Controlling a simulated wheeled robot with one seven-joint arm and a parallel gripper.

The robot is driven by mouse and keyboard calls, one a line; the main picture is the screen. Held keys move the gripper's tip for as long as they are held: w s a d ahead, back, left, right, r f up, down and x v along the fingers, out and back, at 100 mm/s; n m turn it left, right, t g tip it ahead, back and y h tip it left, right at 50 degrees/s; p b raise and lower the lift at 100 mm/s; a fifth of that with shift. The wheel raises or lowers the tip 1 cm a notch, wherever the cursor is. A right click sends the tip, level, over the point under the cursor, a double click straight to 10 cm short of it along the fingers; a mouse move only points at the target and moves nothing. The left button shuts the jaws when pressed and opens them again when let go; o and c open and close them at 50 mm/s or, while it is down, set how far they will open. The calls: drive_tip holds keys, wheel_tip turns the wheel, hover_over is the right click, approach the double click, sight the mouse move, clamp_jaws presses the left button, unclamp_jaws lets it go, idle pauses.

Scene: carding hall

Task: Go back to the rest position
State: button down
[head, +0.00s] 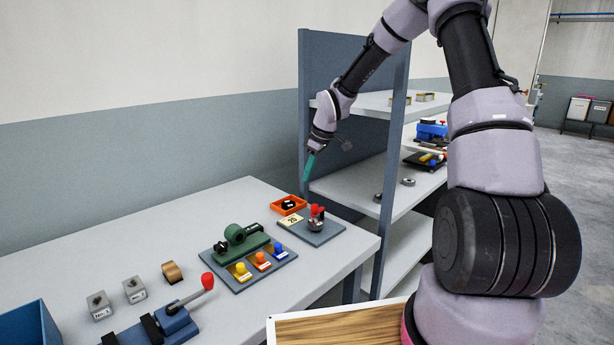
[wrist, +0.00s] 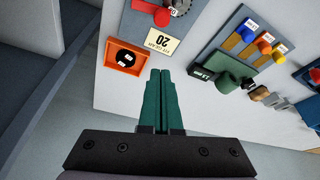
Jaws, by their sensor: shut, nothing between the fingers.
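My gripper (head: 309,167) shows in the head view at the end of my arm, in front of the blue-grey side panel of the shelf unit and above the back right corner of the table. In the wrist view my gripper (wrist: 160,75) has its two green fingers together with nothing between them. The fingers point down over the table edge, apart from the objects below. An orange tray (head: 289,205) with a black round part in it lies below; it also shows in the wrist view (wrist: 113,66).
The light grey table (head: 205,210) holds a board with a green device (head: 240,238), a plate with red-knobbed parts (head: 312,228), a red-handled lever clamp (head: 165,325), metal blocks (head: 134,290) and a blue bin (head: 28,325). The shelf unit (head: 352,200) stands close to the arm.

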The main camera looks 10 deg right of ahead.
drive_tip(key=s+d+r+m+t+h, duration=0.1)
drive_tip(key=s+d+r+m, duration=0.3)
drive_tip(key=s+r, duration=0.45)
drive_tip(key=s+d+r+m+t+h, duration=0.15)
drive_tip(key=s+d+r+m, duration=0.35)
drive_tip(key=r, duration=0.6)
drive_tip(key=s+r+m+t, duration=0.1)
drive_tip(key=s+r+m, duration=0.2)
drive_tip(key=s, duration=0.6)
drive_tip(key=s+d+r+m+t+y, duration=0.1)
drive_tip(key=s+r+m, duration=0.2)
drive_tip(key=s, duration=0.7)
drive_tip(key=shift+r, duration=0.65)
drive_tip(key=shift+s+t, duration=0.1)
drive_tip(key=shift+t, duration=0.15)
